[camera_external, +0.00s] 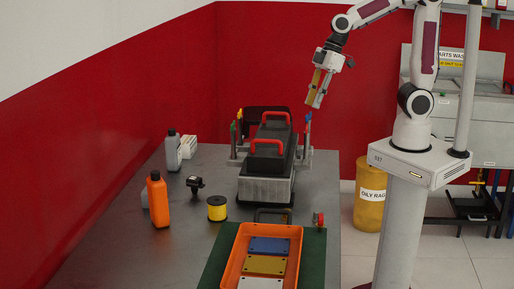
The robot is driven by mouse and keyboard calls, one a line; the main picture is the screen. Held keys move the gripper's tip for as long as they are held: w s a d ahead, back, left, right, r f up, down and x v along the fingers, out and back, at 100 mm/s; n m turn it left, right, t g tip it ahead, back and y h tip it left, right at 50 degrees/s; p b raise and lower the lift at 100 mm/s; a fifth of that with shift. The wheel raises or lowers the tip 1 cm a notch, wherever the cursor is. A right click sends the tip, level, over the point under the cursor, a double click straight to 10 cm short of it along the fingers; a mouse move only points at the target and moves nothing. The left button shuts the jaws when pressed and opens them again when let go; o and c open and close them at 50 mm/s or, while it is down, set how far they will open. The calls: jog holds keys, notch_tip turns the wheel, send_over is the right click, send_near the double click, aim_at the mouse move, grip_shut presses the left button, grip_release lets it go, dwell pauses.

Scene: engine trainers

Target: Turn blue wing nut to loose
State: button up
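A small blue piece (308,115), which looks like the blue wing nut, tops a post at the right side of the engine trainer (266,187). Its exact turn angle is too small to tell. My gripper (315,104) points down just above and slightly right of it in the picture. Whether it touches the blue piece cannot be told from this view. The finger gap is too small to read, and no held object shows.
The trainer has two red handles (267,146) on its black covers. In front lies an orange tray (230,263) with coloured plates on a green mat (315,262). Bottles (158,202), a yellow spool (217,208) and a small black device (195,184) stand at the left of the table.

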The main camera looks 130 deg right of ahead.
jog(key=s+a+r+n, duration=0.1)
jog(key=s+a+r, duration=0.1)
jog(key=s+a, duration=0.3)
jog(key=s+a+r+t, duration=0.1)
jog(key=s+a, duration=0.5)
jog(key=a, duration=0.7)
jog(key=shift+s+r+n+y, duration=0.3)
jog(key=shift+r+n, duration=0.1)
jog(key=shift+r, duration=0.1)
dwell(0.9)
dwell(0.5)
